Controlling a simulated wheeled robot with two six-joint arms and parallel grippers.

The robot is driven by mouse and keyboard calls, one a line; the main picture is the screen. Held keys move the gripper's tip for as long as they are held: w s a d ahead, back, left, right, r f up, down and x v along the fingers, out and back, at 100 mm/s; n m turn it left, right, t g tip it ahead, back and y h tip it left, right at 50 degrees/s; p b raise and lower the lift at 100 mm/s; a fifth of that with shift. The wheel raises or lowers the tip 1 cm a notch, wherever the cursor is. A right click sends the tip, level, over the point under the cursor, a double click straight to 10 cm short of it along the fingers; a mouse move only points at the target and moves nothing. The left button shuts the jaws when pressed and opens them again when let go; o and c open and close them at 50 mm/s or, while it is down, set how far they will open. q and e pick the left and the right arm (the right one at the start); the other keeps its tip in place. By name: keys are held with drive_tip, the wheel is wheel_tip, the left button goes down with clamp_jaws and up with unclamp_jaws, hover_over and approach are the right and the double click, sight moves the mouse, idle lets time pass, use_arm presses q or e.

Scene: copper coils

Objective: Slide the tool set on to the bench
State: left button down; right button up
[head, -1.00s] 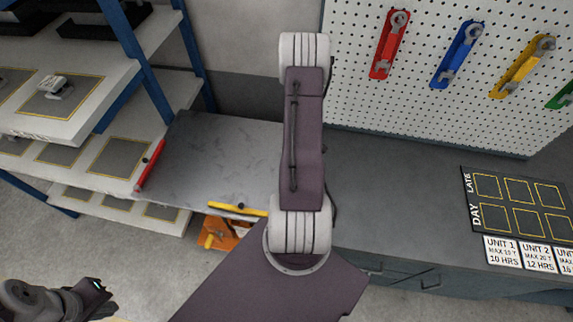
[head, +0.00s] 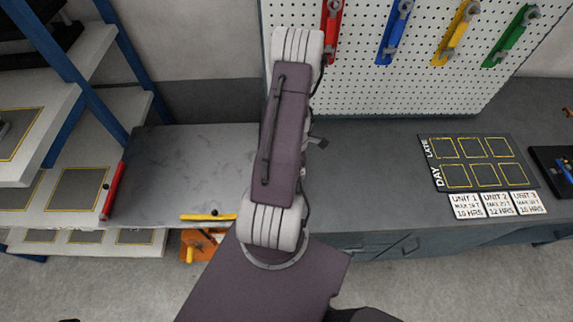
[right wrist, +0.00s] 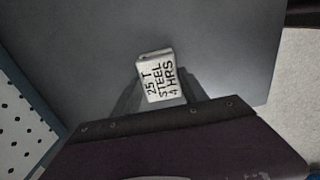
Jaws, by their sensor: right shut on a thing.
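My right gripper (right wrist: 158,90) is shut on a small white block (right wrist: 160,82) lettered "25 T STEEL 4 HRS", seen in the right wrist view. The dark grey surface of the bench (right wrist: 215,35) lies behind it; I cannot tell whether the block touches it. In the head view my right arm crosses the middle and hides the block and most of the gripper. The bench (head: 375,165) runs to the right below the pegboard. I cannot tell which thing is the tool set. My left gripper is out of view.
A grey slab (head: 180,170) with a red bar (head: 113,190) and a yellow bar (head: 207,217) adjoins the bench's left side. A blue-posted shelf rack (head: 135,65) stands left. A DAY/LATE board (head: 478,162) and white labels (head: 497,205) lie on the bench. Wrenches hang on the pegboard (head: 385,95).

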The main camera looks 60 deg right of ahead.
drive_tip(key=shift+s+d, duration=0.1)
drive_tip(key=shift+s, duration=0.15)
drive_tip(key=o, duration=1.5)
drive_tip(key=shift+c, duration=0.2)
drive_tip(key=shift+r, duration=0.1)
drive_tip(key=shift+r+p, duration=2.25)
drive_tip(key=shift+r, duration=0.25)
drive_tip(key=shift+f, duration=0.1)
